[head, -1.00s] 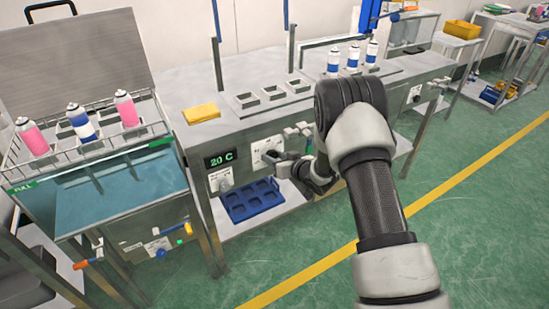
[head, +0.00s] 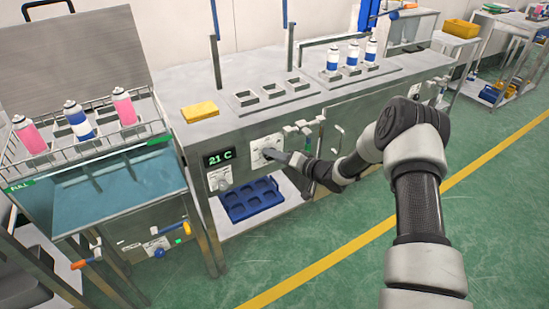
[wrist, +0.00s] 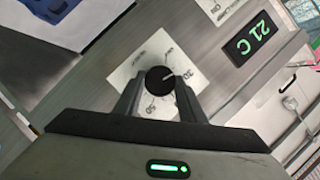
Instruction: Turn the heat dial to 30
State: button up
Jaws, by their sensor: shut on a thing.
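The heat dial (wrist: 159,79) is a round black knob with a pale pointer line on a white scale plate (wrist: 130,68). A "30" is printed on the plate near the knob in the wrist view. My gripper (wrist: 158,95) is shut on the dial, one finger on each side. In the head view my gripper (head: 272,154) is at the white plate (head: 258,147) on the bench front and hides most of the dial. The green display (head: 219,158) reads 21 C; it also shows in the wrist view (wrist: 251,39).
A blue tray (head: 251,198) lies on the shelf below. A water bath (head: 120,195) with a rack of cans stands at left. Another control plate (head: 220,179) is below the display. Handles and fittings (head: 300,130) stick out right of the dial.

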jog(key=shift+f+m+y+b, duration=0.15)
jog(key=shift+m+y+b, duration=0.55)
jog(key=shift+m, duration=0.5)
jog(key=o, duration=1)
jog(key=shift+o, duration=0.2)
jog(key=p+v, duration=0.3)
jog(key=v, duration=1.4)
jog(key=shift+d, duration=0.25)
